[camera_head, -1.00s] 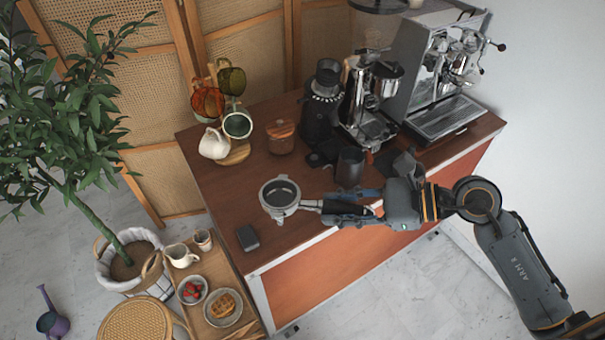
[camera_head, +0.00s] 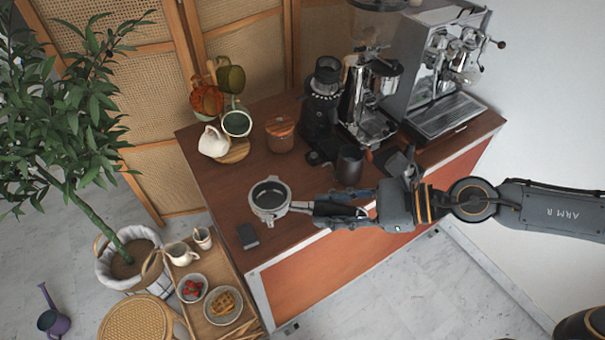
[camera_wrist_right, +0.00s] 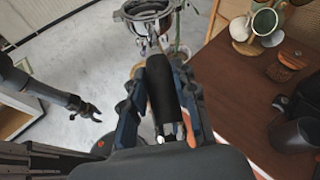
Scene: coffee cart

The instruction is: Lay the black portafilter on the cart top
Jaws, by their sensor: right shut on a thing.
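The portafilter has a metal basket ring (camera_head: 269,197) and a black handle (camera_wrist_right: 162,88). My right gripper (camera_head: 318,210) is shut on the handle; in the right wrist view its two fingers (camera_wrist_right: 160,105) lie on either side of it. In the head view the basket appears over the front left part of the brown cart top (camera_head: 225,185), its open side up. It seems held above the top, but the gap is hard to judge. My left gripper (camera_wrist_right: 86,109) shows only in the right wrist view, small, with its fingers apart and empty.
A small dark block (camera_head: 248,236) lies near the basket at the front left corner. A dark pitcher (camera_head: 349,166), grinder (camera_head: 321,105), wooden-lidded jar (camera_head: 280,134) and mugs (camera_head: 237,123) stand farther back. The left front stretch of the top is mostly clear.

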